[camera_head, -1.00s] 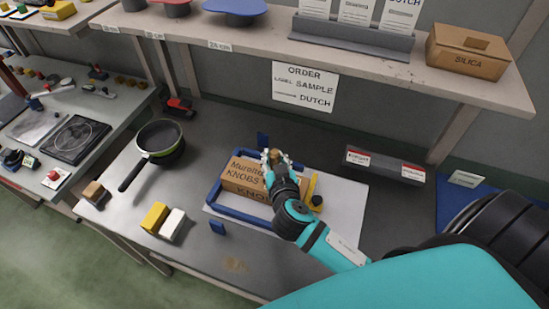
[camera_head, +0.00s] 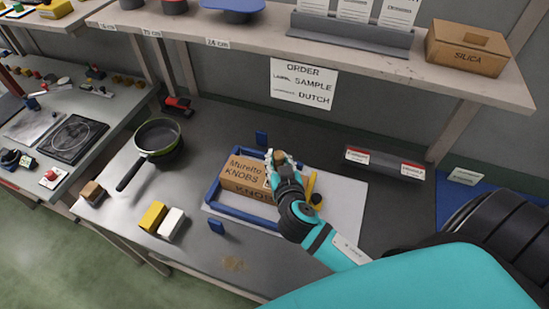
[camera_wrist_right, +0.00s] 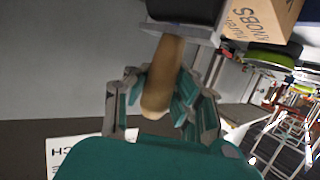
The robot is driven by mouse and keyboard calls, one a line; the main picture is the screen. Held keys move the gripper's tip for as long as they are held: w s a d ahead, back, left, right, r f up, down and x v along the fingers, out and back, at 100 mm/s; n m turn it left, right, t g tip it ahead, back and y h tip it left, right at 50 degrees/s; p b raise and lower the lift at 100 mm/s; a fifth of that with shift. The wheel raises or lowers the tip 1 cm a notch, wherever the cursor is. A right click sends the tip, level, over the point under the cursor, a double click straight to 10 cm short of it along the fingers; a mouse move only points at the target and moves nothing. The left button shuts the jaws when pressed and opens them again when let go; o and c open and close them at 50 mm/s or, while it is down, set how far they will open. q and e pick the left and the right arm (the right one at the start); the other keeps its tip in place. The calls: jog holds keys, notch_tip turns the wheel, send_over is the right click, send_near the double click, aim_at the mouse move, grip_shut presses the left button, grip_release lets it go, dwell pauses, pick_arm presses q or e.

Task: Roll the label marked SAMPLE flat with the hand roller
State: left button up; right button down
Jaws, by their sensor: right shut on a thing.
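The cardboard box marked "Muretto KNOBS" (camera_head: 238,173) sits inside a blue frame (camera_head: 243,213) on the bench. My right gripper (camera_head: 281,162) is at the right end of the box top, shut on the tan handle of the hand roller (camera_head: 280,155). In the right wrist view the handle (camera_wrist_right: 163,75) stands between the fingers, with a dark roller part (camera_wrist_right: 185,11) beyond it, close to the box (camera_wrist_right: 262,22). I cannot tell whether the roller touches the box. A small pale patch, possibly the label, shows beside the gripper; its wording is unreadable. My left gripper is out of view.
A pan (camera_head: 158,138) stands at the left; a yellow block (camera_head: 153,216) and white block (camera_head: 171,223) lie in front. A yellow tool (camera_head: 311,187) is right of the box. The order sheet (camera_head: 304,84) hangs behind. The front bench is mostly clear.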

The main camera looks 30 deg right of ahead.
jog(key=shift+s+d+f, duration=0.1)
jog(key=shift+s+d, duration=0.3)
jog(key=shift+s+d, duration=0.75)
jog(key=shift+s, duration=0.15)
jog(key=shift+w+a, duration=0.1)
jog(key=shift+w, duration=0.05)
jog(key=shift+w+a, duration=0.7)
jog(key=shift+w, duration=0.1)
jog(key=shift+w+a, duration=0.15)
jog(key=shift+w, duration=0.05)
jog(key=shift+w+a+b, duration=0.35)
jog(key=shift+w+a, duration=0.3)
jog(key=shift+w, duration=0.05)
